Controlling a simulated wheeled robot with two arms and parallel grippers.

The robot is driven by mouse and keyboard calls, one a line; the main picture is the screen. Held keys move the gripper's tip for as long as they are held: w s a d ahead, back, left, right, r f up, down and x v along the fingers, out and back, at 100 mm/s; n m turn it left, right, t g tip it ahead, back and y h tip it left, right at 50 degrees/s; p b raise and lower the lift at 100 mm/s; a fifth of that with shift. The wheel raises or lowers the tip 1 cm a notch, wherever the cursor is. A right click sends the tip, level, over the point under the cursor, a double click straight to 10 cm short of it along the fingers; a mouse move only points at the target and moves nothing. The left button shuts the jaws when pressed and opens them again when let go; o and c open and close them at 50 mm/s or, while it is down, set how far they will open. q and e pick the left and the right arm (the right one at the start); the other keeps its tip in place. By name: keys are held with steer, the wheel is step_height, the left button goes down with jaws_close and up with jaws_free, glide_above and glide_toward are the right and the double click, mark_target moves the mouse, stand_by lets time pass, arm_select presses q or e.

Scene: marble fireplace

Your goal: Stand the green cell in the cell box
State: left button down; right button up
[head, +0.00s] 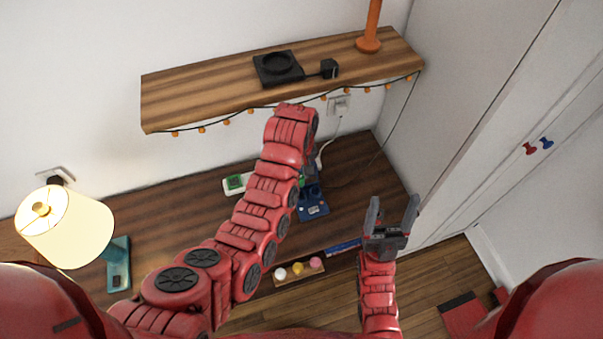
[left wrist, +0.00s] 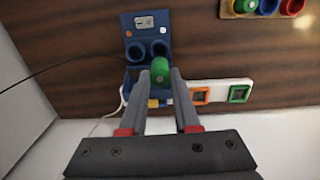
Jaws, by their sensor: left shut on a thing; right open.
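The green cell (left wrist: 160,70) is between the fingertips of my left gripper (left wrist: 165,76), which is shut on it. The blue cell box (left wrist: 138,28) lies just beyond it in the left wrist view, with round openings and a light label. The cell overlaps the box there; I cannot tell whether it is above an opening or partly in one. In the head view, the box (head: 313,210) shows on the desk beside my left arm, which hides most of the left gripper. My right gripper (head: 393,208) is open and empty, in front of the desk's right part.
A white strip with orange and green square frames (left wrist: 222,91) lies beside the box. A wooden holder with coloured round pieces (head: 299,270) is at the desk's front edge. A lamp (head: 68,225) stands left. A shelf (head: 200,97) overhangs behind; a cable runs at right.

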mark_target(301, 185)
arm_select(q)
steer(key=shift+w+d+f+b, duration=0.1)
steer(key=shift+b, duration=0.25)
steer(key=shift+f, duration=0.2)
steer(key=shift+f+b, duration=1.7)
steer(key=shift+f, duration=0.9)
steer(key=shift+b, duration=0.7)
steer(key=shift+f, duration=0.25)
steer(key=shift+f+b, duration=0.3)
steer(key=shift+b, duration=0.05)
steer(key=shift+f+b, duration=0.95)
steer(key=shift+f, duration=0.5)
steer(key=c, duration=0.6)
jaws_free()
